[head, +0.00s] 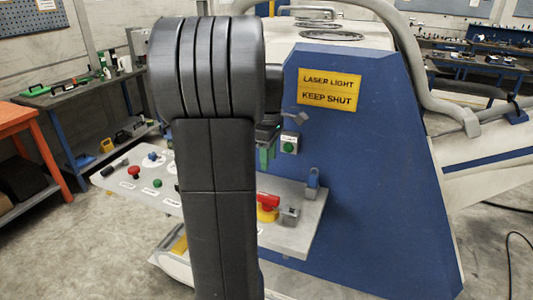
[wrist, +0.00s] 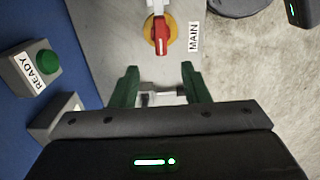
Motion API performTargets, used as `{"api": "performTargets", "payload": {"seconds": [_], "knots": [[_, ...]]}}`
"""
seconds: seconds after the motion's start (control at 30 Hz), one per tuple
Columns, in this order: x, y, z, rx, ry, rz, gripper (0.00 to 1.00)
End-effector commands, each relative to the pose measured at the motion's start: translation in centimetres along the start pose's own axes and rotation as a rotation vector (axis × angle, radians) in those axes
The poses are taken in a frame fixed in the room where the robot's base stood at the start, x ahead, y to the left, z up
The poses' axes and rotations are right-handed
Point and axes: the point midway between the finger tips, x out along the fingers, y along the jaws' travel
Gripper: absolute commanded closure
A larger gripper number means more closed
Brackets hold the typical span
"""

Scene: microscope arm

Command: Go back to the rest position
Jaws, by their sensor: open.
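My gripper (wrist: 160,78) is open in the wrist view, with its two green fingers apart. In the head view its green fingertips (head: 266,158) show just right of my dark arm, which hides most of the gripper. The fingers are above the grey control panel (head: 292,238). A red rotary switch (wrist: 161,34) on a yellow base, beside a MAIN label, lies ahead of the fingertips and apart from them. The same switch shows in the head view (head: 268,202). A small metallic part (wrist: 165,96) shows between the fingers; I cannot tell what it is.
A blue machine housing (head: 375,180) with a yellow LASER LIGHT KEEP SHUT sign (head: 330,90) stands close on the right. A READY box with a green button (wrist: 47,62) is left of the fingers. Open floor is at left.

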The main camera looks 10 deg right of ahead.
Motion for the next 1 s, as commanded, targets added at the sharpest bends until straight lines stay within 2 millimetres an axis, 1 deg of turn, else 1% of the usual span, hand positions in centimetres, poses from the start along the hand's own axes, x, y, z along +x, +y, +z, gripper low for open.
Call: {"api": "performTargets", "payload": {"seconds": [0.13,0.23,0.7,0.9,1.0], "knots": [[0.6,0.0,0.0,0.0,0.0,-0.001,0.58],[1.8,0.0,0.0,0.0,-0.001,-0.003,0.58],[10.7,-0.1,0.1,0.001,-0.002,-0.006,0.58],[13.3,-0.1,0.0,0.002,-0.001,-0.004,0.58],[13.9,-0.1,0.0,0.002,-0.001,-0.003,0.58]]}}
